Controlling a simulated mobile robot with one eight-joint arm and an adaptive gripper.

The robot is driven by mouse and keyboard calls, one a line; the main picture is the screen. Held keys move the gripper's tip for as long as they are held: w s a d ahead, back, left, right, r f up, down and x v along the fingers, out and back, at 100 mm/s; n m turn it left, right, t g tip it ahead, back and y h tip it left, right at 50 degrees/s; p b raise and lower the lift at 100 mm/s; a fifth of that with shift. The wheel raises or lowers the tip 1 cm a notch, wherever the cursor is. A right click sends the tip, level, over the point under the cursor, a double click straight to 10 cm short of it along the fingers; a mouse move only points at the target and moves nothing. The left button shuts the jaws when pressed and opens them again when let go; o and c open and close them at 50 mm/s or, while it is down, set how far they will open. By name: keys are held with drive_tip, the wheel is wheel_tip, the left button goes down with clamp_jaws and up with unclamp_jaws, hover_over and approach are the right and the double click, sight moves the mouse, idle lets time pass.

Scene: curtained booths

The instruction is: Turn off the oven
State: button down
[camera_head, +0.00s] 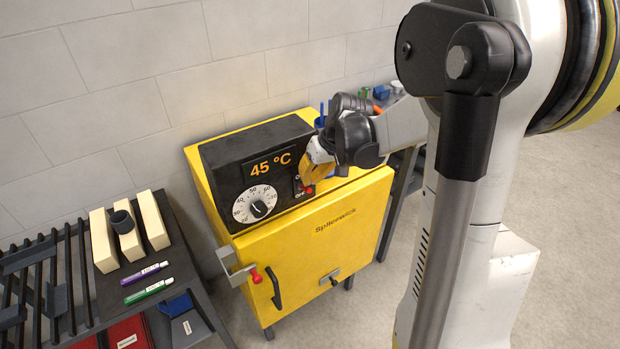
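The panel has an orange display (271,164) reading 45 °C and a white dial (256,206) with a black knob. A switch (303,189) with a red part and an "OFF" label sits at the panel's right end, partly hidden by my gripper. My gripper (310,180) has its yellow fingertips at the switch; I cannot tell whether they touch it. Whether the fingers are open or shut is unclear from this angle.
A latch with a red knob (256,276) and a black handle (275,288) stick out from the oven door. A wall stands behind.

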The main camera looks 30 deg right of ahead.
drive_tip(key=shift+s+f+t+b, duration=0.2)
drive_tip(key=shift+s+t+b, duration=0.05)
drive_tip(key=shift+t+b, duration=0.3)
drive_tip(key=shift+s+f+t+b, duration=0.2)
drive_tip(key=shift+t+b, duration=0.2)
drive_tip(key=shift+t, duration=0.25)
drive_tip(key=f+t+b, duration=0.1)
drive_tip(key=t+b, duration=0.1)
drive_tip(key=b, duration=0.1)
drive_tip(key=s+f+t+b, duration=0.1)
drive_tip(key=t+b, duration=0.2)
drive_tip(key=shift+s+f, duration=0.1)
drive_tip(key=shift+s, duration=0.05)
drive_tip(key=shift+s+f+b, duration=0.1)
drive_tip(key=shift+f+b, duration=0.35)
drive_tip(key=shift+b, duration=0.4)
drive_tip(key=shift+r, duration=0.2)
idle(0.4)
drive_tip(key=shift+r+p, duration=0.65)
drive_tip(key=shift+p, duration=0.05)
